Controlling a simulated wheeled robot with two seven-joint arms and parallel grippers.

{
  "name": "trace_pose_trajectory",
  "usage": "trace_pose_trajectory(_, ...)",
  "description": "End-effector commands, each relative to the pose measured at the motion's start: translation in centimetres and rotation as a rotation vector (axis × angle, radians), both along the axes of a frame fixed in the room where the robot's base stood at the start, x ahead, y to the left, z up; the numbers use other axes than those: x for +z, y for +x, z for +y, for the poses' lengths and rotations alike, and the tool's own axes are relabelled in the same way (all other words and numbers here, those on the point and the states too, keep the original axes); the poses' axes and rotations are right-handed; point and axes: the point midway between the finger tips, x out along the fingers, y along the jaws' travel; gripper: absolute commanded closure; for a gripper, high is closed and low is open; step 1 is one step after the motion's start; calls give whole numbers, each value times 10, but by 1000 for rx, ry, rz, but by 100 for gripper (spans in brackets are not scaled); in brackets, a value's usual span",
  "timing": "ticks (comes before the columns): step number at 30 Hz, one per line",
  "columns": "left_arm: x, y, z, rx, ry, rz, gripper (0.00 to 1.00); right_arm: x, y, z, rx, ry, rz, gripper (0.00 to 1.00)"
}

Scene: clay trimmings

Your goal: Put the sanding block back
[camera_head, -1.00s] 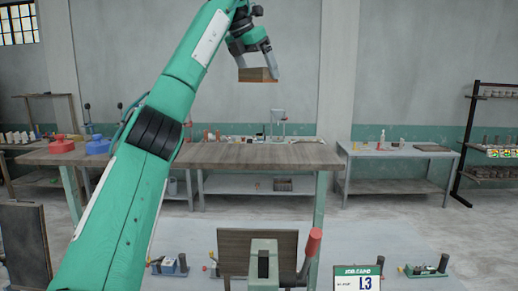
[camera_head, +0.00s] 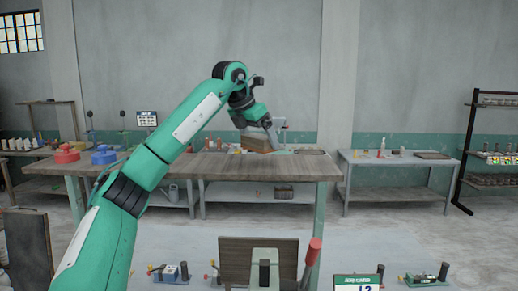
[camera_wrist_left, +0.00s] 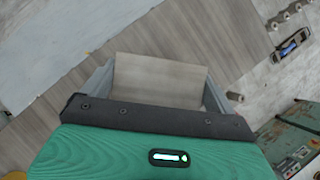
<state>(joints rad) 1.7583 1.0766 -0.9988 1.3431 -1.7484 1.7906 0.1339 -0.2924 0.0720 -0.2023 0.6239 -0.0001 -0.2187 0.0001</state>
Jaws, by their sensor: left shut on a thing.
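My left gripper (camera_head: 264,134) is shut on a brown block (camera_head: 257,146), which I take to be the sanding block. The block appears over the back part of the long wooden bench (camera_head: 250,168). In the left wrist view the block (camera_wrist_left: 160,78) shows as a pale wooden face between the two fingers. The wooden bench top (camera_wrist_left: 240,35) lies below it there. I cannot tell whether the block touches the bench. My right gripper is not in view.
Red (camera_head: 66,155) and blue (camera_head: 103,156) pots stand at the bench's left end. Small items behind the block are partly hidden by the gripper. A grey table (camera_head: 385,160) stands to the right. The bench's middle and front are clear.

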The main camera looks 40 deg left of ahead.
Motion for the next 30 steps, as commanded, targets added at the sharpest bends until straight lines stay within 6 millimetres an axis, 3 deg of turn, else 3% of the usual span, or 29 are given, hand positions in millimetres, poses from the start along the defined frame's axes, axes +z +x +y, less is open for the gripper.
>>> trace_pose_trajectory(4, -11, -1, 0, -1, 1, 3, 31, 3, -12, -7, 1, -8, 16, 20)
trace_pose_trajectory(10, -37, -1, 0, 0, 1, 3, 31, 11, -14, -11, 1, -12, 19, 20)
trace_pose_trajectory(20, -42, 0, -1, -1, 0, 1, 31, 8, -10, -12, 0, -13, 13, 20)
trace_pose_trajectory(21, -43, 0, 0, -1, 1, 1, 7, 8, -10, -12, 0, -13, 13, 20)
trace_pose_trajectory(22, -42, 0, 0, -1, 1, 1, 2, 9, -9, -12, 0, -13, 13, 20)
trace_pose_trajectory(30, -39, 0, 0, -1, 0, 0, 0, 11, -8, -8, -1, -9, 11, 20)
